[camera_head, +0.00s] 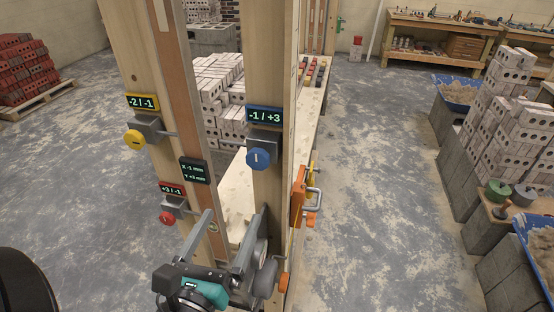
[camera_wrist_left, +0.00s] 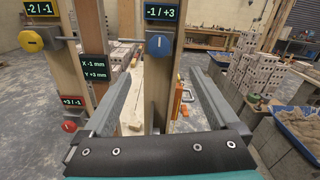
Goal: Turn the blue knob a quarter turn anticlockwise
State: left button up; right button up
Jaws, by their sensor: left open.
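The blue knob (camera_head: 258,158) is round, with a short, nearly upright white mark on its face. It sits on a grey block on the right wooden post, under a display (camera_head: 264,115) reading -1 / +3. It also shows in the left wrist view (camera_wrist_left: 158,45), beyond the fingers and above the middle of the gap. My left gripper (camera_head: 237,212) is open and empty. In the head view its fingers point up from below the knob, apart from it. They also frame the post in the left wrist view (camera_wrist_left: 163,74). My right gripper is not in view.
A yellow knob (camera_head: 134,140) and a red knob (camera_head: 167,217) sit on the left post. A dark display (camera_head: 194,170) reads X -1 mm, Y +3 mm. An orange clamp (camera_head: 299,196) juts from the right post. Open floor (camera_head: 370,190) lies to the right.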

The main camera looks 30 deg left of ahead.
aim_at(257, 162)
pick_arm(q)
jog(key=p+x, duration=0.3)
jog(key=x, duration=1)
jog(key=shift+w+a+p, duration=0.15)
jog(key=shift+a+p, duration=0.05)
jog(key=shift+p, duration=0.15)
jog(key=shift+x, duration=0.9)
jog(key=c, duration=1.4)
